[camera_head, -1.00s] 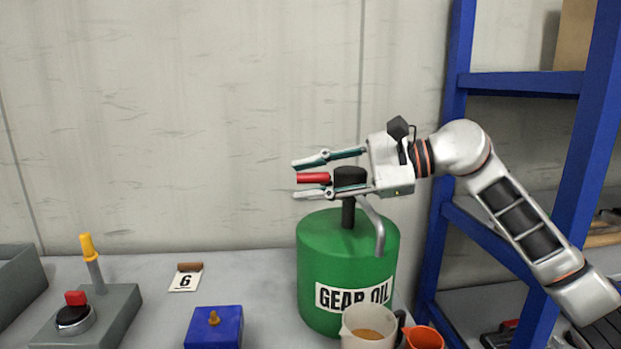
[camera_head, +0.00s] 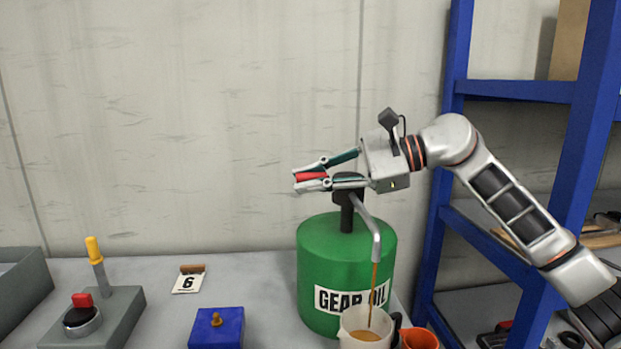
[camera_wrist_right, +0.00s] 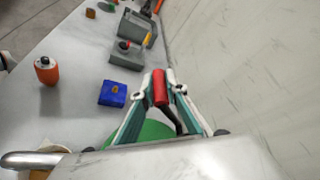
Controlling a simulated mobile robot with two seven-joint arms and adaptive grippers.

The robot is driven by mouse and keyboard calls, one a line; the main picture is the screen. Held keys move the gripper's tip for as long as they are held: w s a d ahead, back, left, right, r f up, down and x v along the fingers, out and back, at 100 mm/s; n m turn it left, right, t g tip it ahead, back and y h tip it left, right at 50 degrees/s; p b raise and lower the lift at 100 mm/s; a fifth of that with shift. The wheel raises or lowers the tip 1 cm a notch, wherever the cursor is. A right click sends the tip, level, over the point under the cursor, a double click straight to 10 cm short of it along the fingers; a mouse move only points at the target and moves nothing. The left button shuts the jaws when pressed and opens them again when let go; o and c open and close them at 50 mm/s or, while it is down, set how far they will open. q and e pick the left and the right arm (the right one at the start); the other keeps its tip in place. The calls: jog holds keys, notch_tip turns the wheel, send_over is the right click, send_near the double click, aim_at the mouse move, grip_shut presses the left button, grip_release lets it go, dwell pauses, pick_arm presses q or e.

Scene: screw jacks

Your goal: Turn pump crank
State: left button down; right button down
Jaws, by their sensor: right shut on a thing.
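The pump is a green gear oil drum (camera_head: 318,262) with a black pump head and a grey spout (camera_head: 366,222). Its crank has a red handle (camera_head: 311,176). My right gripper (camera_head: 312,176) is shut on the red handle, left of the pump head; the right wrist view also shows the red handle (camera_wrist_right: 159,88) between the two fingertips. Brown oil (camera_head: 373,290) runs from the spout into a white jug (camera_head: 358,335) in front of the drum. The jug's lower part is cut off by the frame. My left gripper is not in view.
An orange cup (camera_head: 420,340) stands right of the jug. A blue box (camera_head: 217,328), a number 6 card (camera_head: 187,284) and a grey lever box (camera_head: 118,310) are on the bench to the left. A blue shelf frame (camera_head: 440,225) stands at right.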

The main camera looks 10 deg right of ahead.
jog(key=shift+w+r+m+p, duration=0.2)
jog(key=shift+r+m+p, duration=0.1)
jog(key=shift+r, duration=0.4)
pick_arm(q)
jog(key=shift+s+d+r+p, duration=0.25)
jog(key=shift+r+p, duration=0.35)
jog(key=shift+p, duration=0.1)
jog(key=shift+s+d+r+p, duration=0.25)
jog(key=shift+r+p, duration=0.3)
jog(key=shift+p, duration=0.15)
pick_arm(e)
jog(key=shift+w+r+m+g+h, duration=0.15)
jog(key=shift+w+r+m+g, duration=0.1)
jog(key=shift+w+m+g, duration=0.4)
jog(key=shift+w+r+m+g+h, duration=0.2)
jog(key=shift+w+m+g, duration=0.25)
jog(key=shift+m, duration=0.4)
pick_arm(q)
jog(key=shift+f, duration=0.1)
pick_arm(e)
jog(key=c, duration=2)
grip_release()
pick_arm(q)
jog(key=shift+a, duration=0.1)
pick_arm(e)
jog(key=v, duration=1.2)
